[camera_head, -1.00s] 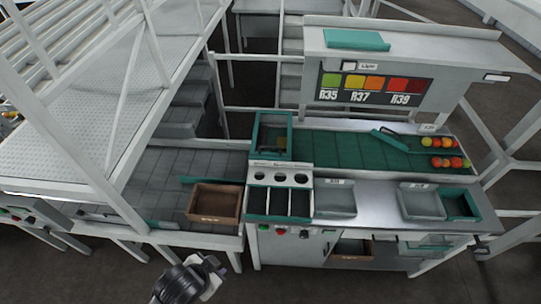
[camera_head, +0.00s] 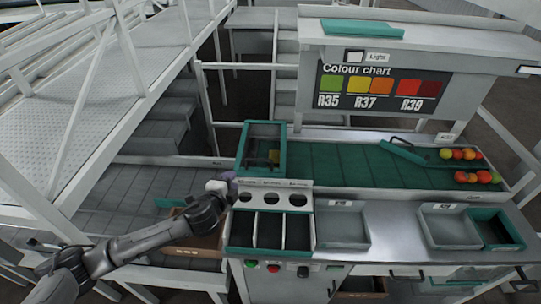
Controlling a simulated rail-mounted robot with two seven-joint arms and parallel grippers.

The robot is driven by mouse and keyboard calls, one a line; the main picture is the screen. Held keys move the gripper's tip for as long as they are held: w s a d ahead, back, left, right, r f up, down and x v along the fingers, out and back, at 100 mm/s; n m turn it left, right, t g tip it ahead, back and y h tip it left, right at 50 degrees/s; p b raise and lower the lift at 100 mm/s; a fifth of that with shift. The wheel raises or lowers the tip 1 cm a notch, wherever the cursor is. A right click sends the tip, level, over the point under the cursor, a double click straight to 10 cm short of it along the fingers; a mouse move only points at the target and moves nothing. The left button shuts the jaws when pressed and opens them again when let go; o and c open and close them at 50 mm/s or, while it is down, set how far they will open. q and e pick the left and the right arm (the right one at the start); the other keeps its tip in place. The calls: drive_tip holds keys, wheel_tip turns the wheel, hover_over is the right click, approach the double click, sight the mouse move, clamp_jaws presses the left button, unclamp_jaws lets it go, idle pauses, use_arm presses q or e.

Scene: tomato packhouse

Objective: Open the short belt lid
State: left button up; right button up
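A green-framed box with a see-through, dark panel (camera_head: 263,147) stands at the left end of the green belt (camera_head: 335,165); I take this panel to be the short belt lid. It looks shut, and something yellowish shows behind it. My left gripper (camera_head: 228,184) is just left of the frame's lower left corner. I cannot tell whether it touches the frame, and its fingers are too small and blurred to show whether they are open. My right gripper is not in view.
A sizing panel with round holes (camera_head: 270,197) and green-edged bins (camera_head: 268,232) stand in front of the box. A brown crate (camera_head: 205,243) is partly behind my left arm. Grey trays (camera_head: 342,230) lie right; tomatoes (camera_head: 466,154) sit at the belt's far right. A colour-chart board (camera_head: 376,88) hangs above.

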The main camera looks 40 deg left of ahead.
sight(259, 160)
use_arm(q)
drive_tip(key=w+m, duration=0.1)
drive_tip(key=w, duration=0.3)
drive_tip(key=w+f+m+t+h, duration=0.1)
drive_tip(key=w, duration=0.4)
drive_tip(key=w+h+b, duration=0.1)
drive_tip(key=w, duration=0.4)
drive_tip(key=shift+d+f+m, duration=0.1)
drive_tip(key=shift+f+m, duration=0.15)
drive_tip(key=shift+m, duration=0.15)
clamp_jaws()
